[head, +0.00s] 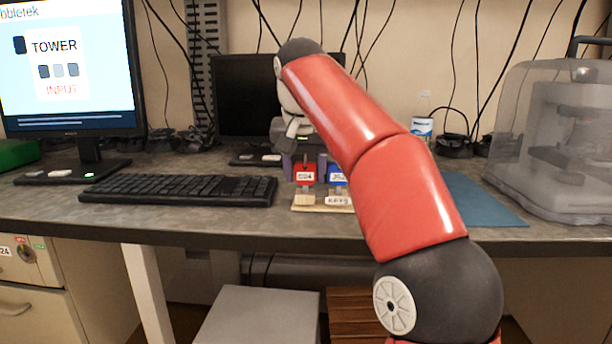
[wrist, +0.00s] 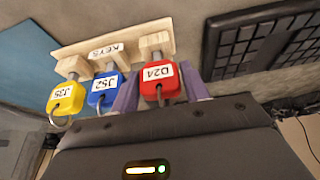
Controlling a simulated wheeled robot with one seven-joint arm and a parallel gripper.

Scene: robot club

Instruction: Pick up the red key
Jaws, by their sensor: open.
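My gripper (wrist: 157,78) is open, with one finger on each side of the key. I cannot tell if either finger touches it.
A black keyboard (head: 180,189) lies left of the rack. A blue mat (head: 478,198) and an enclosed 3D printer (head: 560,130) are to the right. A monitor (head: 70,70) stands at the left and a dark one (head: 240,95) behind my gripper.

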